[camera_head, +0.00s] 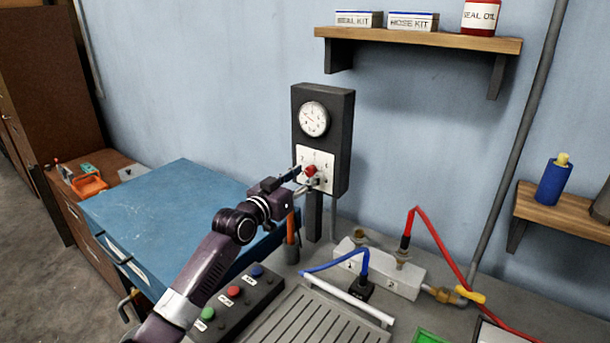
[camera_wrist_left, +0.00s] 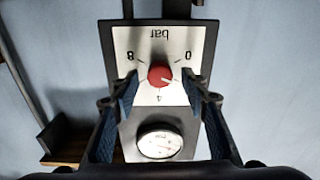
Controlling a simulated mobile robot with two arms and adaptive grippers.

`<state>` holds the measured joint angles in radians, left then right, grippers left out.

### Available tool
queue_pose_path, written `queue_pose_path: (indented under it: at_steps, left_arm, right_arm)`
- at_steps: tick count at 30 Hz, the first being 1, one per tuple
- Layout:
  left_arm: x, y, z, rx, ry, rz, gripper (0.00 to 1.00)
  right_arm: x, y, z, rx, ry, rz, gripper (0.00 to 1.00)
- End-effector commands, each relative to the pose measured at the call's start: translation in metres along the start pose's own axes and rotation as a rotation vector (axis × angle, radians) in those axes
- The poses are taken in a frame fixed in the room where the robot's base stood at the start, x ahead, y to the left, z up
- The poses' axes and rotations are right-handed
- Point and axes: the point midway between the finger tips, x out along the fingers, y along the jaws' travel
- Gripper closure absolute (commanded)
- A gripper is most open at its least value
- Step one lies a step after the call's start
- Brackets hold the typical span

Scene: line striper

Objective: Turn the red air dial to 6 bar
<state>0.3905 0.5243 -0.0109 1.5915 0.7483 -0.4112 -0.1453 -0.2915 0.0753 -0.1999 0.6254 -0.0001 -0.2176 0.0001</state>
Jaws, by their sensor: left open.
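The red air dial (camera_head: 311,170) sits on a white plate (camera_head: 327,160) on a dark upright panel. In the left wrist view, which is upside down, the red dial (camera_wrist_left: 159,77) shows with the marks 8, 4, 0 and "bar" on the plate (camera_wrist_left: 159,48). A small pale mark on the dial seems to lie toward the 0 side. My left gripper (camera_head: 305,178) is open, with one finger on each side of the dial; its fingers (camera_wrist_left: 160,80) look apart from the dial, though contact is hard to tell. My right gripper is not in view.
A round gauge (camera_head: 314,119) is above the dial; its reading is too small to tell. A button box (camera_head: 233,304), a hose manifold (camera_head: 400,277) and a blue cabinet top (camera_head: 150,215) lie below. A wooden shelf (camera_head: 430,39) is on the wall at upper right.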

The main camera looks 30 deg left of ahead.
Motion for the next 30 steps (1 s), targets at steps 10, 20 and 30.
queue_pose_path:
  at_steps: [10,20,30]
  left_arm:
    - [0.000,0.000,0.000,0.000,0.000,0.000,0.87]
    - [0.000,0.000,0.001,0.014,0.000,0.000,1.00]
    - [0.000,0.000,0.002,0.182,0.005,0.001,1.00]
  right_arm:
    - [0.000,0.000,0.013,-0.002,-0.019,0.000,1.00]
    - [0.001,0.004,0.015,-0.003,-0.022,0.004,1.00]
    - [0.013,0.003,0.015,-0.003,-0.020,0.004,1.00]
